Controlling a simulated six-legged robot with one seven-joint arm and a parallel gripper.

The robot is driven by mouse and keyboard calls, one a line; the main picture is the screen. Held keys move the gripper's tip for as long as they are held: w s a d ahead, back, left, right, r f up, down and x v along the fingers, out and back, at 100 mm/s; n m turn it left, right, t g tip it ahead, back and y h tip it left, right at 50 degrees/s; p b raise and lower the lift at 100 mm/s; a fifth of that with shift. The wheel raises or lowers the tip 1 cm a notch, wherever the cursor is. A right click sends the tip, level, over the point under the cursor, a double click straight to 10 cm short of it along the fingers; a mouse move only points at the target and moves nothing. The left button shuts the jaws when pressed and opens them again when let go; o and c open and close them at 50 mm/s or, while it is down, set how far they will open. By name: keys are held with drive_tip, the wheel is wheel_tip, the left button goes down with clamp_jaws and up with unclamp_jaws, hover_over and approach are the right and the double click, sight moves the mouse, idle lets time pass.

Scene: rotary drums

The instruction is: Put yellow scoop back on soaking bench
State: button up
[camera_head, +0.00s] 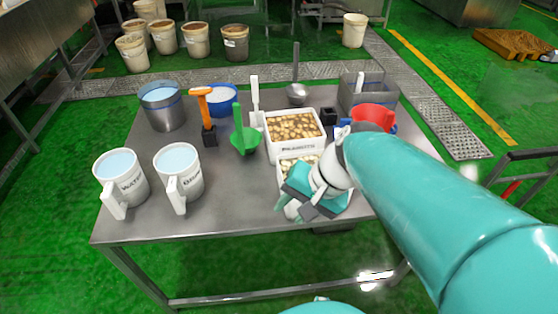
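The metal bench (235,215) stands in the middle of the view, its top crowded with containers and tools. I cannot make out a yellow scoop on it. A green scoop (243,138) stands left of the bench's middle, and a white scoop (255,105) is behind it. An orange-handled tool (201,93) stands upright in a dark block, left of the green scoop. My gripper (298,210) is low over the bench's front right part, in front of a white tub of pale pieces (284,167). My arm and gripper hide part of that tub. Whether the fingers hold anything is unclear.
Two white jugs (121,180) (180,172) stand at the front left. A metal pot (162,107) and blue-rimmed bowl (220,98) are behind. A white tub of brown pieces (295,148), grey bin (368,95) and red container (373,115) are right. The front middle is clear.

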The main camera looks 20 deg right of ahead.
wheel_tip(320, 180, up, 6)
drive_tip(key=n+t+h, duration=0.2)
drive_tip(key=n+h, duration=0.2)
drive_tip(key=n, duration=0.3)
drive_tip(key=shift+s+a+t+h, duration=0.15)
drive_tip(key=shift+s+t+h, duration=0.2)
drive_tip(key=shift+t+h, duration=0.05)
